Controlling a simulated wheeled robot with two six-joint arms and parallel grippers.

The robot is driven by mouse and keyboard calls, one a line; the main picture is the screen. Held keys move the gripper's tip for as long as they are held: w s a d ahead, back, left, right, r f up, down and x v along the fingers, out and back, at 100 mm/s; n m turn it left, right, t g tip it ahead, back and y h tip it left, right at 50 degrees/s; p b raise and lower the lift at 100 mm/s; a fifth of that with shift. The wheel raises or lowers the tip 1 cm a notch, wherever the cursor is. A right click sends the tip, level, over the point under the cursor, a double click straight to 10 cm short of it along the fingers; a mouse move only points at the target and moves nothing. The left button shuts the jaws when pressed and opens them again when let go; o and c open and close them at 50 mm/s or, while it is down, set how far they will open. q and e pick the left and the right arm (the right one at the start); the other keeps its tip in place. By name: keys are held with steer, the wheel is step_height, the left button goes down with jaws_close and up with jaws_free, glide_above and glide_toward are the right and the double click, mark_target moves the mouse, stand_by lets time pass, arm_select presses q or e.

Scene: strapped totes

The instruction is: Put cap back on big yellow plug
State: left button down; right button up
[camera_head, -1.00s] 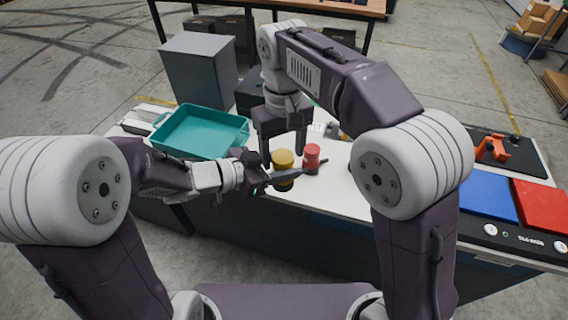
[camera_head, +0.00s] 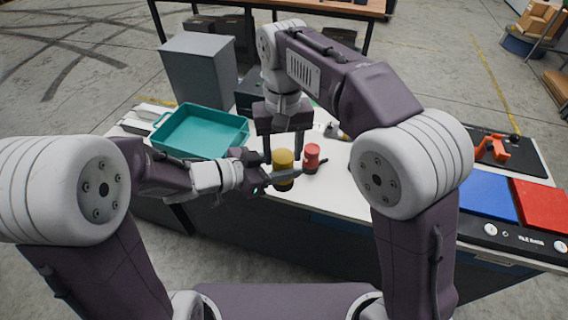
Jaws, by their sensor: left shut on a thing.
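The big yellow plug (camera_head: 283,159) stands upright near the front edge of the white table, with its yellow top showing. My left gripper (camera_head: 284,177) reaches in from the left and is shut on the yellow plug, its fingers crossing the lower part. My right gripper (camera_head: 283,153) points down from above, its two fingers spread apart just behind and around the top of the plug. I see a gap beside the yellow, so the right gripper looks open. I cannot make out a separate cap or tell whether the yellow top is one.
A red plug (camera_head: 311,156) stands close to the right of the yellow one. A teal tray (camera_head: 158,143) lies to the left, with a grey bin (camera_head: 200,72) behind it. Blue (camera_head: 487,197) and red (camera_head: 543,204) panels lie at the right.

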steer(key=shift+o, duration=1.1)
steer(key=shift+r, duration=2.3)
steer(key=shift+c, duration=0.2)
steer(key=shift+s+d, duration=0.1)
step_height(320, 180, up, 4)
steer(key=n, duration=0.3)
steer(key=shift+f, duration=0.15)
steer(key=shift+w+f, duration=0.1)
steer(key=shift+w, duration=0.1)
steer(key=shift+f, duration=0.15)
step_height(320, 180, down, 8)
steer(key=shift+r, duration=0.1)
